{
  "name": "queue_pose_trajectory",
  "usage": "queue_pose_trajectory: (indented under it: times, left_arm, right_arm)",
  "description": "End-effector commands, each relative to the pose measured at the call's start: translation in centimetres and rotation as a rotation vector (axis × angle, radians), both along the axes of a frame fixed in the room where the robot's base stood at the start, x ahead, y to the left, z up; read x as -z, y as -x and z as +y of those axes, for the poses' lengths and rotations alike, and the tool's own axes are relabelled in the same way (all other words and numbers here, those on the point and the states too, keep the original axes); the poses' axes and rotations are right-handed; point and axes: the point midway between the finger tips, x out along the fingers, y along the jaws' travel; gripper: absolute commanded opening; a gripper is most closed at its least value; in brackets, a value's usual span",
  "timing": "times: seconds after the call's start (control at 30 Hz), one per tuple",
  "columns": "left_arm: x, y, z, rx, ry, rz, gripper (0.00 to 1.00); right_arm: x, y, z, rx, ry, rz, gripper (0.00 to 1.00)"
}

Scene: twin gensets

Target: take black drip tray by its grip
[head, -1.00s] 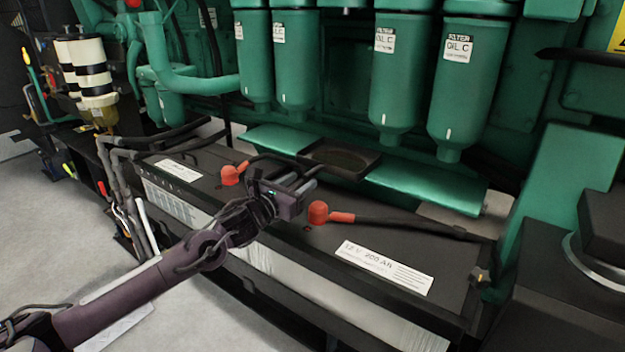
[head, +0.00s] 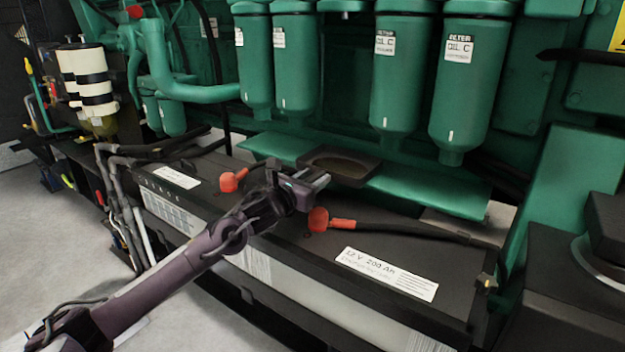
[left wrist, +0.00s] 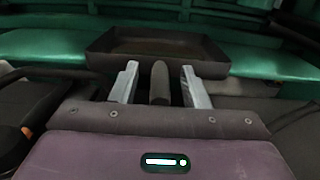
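The black drip tray (head: 366,172) sits on the green ledge below the filters, in the middle of the head view. In the left wrist view the tray (left wrist: 205,60) is straight ahead, and its dark rounded grip (left wrist: 159,82) points toward me. My left gripper (head: 318,182) is at the tray's front. In the left wrist view its two pale fingers (left wrist: 160,86) stand open, one on each side of the grip, with a gap on both sides. In the head view the grip is hidden by the gripper. My right gripper is not in view.
Black batteries (head: 300,235) lie under my left arm, with red terminal caps (head: 318,220) close by the gripper and a thick black cable (head: 400,229). Green filters (head: 402,85) hang above and behind the tray. The green ledge (head: 430,190) is bare on the tray's right.

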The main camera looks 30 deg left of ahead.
Motion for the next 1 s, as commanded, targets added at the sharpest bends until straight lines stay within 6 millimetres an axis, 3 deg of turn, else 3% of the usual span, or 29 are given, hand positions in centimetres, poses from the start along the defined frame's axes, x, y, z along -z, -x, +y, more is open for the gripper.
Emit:
queue_pose_trajectory:
  times: [0.03,0.3,1.0]
  left_arm:
    - [0.0,0.0,0.0,0.000,0.000,0.000,0.34]
    - [0.0,0.0,0.0,0.000,0.000,-0.001,0.00]
    - [-1.4,0.0,0.0,0.000,0.001,-0.003,0.00]
  right_arm:
    - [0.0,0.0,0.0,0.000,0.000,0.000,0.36]
    - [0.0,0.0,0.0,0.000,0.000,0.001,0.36]
    - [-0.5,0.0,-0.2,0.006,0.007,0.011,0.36]
